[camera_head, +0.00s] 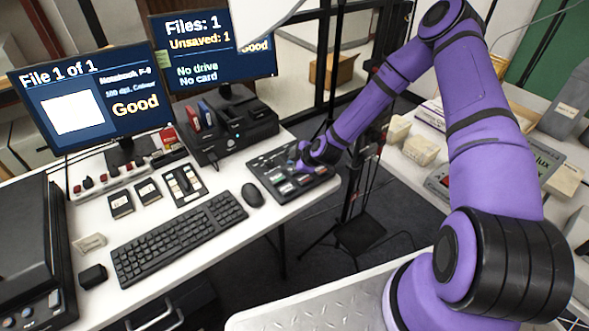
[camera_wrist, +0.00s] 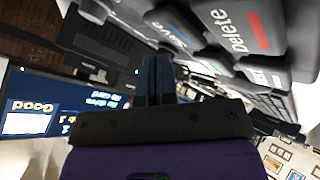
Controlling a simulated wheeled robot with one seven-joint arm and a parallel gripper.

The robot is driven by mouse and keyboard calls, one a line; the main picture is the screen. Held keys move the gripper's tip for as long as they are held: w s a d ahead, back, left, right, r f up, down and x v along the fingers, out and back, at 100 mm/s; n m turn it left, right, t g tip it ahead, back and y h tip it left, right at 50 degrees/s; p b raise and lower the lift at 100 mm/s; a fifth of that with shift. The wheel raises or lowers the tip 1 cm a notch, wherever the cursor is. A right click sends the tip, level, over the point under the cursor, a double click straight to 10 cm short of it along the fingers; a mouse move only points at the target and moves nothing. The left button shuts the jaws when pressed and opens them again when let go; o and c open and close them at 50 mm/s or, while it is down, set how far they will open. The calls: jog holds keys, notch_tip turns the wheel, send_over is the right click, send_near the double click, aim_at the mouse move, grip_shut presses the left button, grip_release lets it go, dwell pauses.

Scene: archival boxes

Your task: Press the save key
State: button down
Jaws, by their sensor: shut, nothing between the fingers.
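The key panel (camera_head: 272,186) is a dark pad with several keys on the desk, in the head view. My gripper (camera_head: 303,163) is over its back right part, and my wrist hides some keys. In the wrist view my gripper (camera_wrist: 160,58) is shut and empty. Its fingertips are at a dark key (camera_wrist: 172,32) with partly hidden white lettering that may be the save key; I cannot tell whether they touch it. A dark key marked "Delete" (camera_wrist: 235,28) is beside it. The right monitor (camera_head: 212,60) reads "Files: 1", "Unsaved: 1", "No drive" and "No card".
The left monitor (camera_head: 85,95) reads "File 1 of 1" and "Good". A keyboard (camera_head: 180,238) and mouse (camera_head: 253,195) lie left of the panel. A black dock (camera_head: 228,130) stands behind it. The desk's right edge is close to the panel.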

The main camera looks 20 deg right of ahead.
jog(key=shift+f, duration=0.35)
jog(key=shift+f, duration=0.5)
dwell(0.7)
jog(key=shift+r, duration=0.9)
jog(key=shift+r, duration=2.55)
jog(key=shift+s+d, duration=0.1)
